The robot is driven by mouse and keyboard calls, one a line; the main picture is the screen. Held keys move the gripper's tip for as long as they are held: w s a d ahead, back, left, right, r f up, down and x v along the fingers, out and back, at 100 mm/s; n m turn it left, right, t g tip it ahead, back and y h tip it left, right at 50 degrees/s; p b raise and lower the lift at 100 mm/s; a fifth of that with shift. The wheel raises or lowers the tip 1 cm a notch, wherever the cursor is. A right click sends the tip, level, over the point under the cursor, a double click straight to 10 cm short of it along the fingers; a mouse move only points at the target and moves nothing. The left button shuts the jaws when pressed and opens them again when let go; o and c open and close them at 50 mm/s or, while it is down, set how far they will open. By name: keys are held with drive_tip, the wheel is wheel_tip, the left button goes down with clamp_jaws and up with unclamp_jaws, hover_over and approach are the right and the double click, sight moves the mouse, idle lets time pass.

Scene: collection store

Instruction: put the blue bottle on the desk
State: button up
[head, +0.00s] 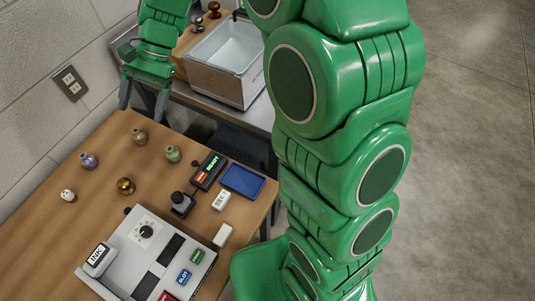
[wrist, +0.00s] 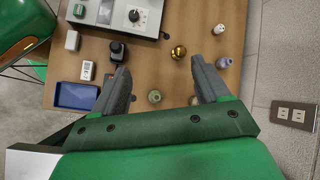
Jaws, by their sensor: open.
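The small blue bottle (head: 88,160), a rounded blue-violet one with a narrow neck, stands upright on the wooden desk (head: 62,222), near the wall side. In the wrist view the bottle (wrist: 223,63) is just to the right of the right finger, outside the jaws. My gripper (head: 143,100) is open and empty, above the far edge of the desk and pointing down. In the wrist view its fingers (wrist: 160,66) stand wide apart, with the green bottle (wrist: 154,96) seen between them.
A brown bottle (head: 139,135), a gold ball-shaped bottle (head: 125,186) and a white skull-like piece (head: 68,195) stand near the blue bottle. A grey control box (head: 125,240), joystick (head: 182,203) and blue tray (head: 242,181) occupy the right side. A sink (head: 226,60) lies behind.

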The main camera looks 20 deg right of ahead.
drive_tip(key=s+d+r+n+t+h, duration=0.2)
drive_tip(key=s+d+h, duration=0.4)
drive_tip(key=s+d, duration=1.9)
drive_tip(key=d+n+t, duration=0.1)
drive_tip(key=d+n, duration=0.1)
drive_tip(key=d, duration=0.1)
drive_tip(key=shift+d, duration=0.3)
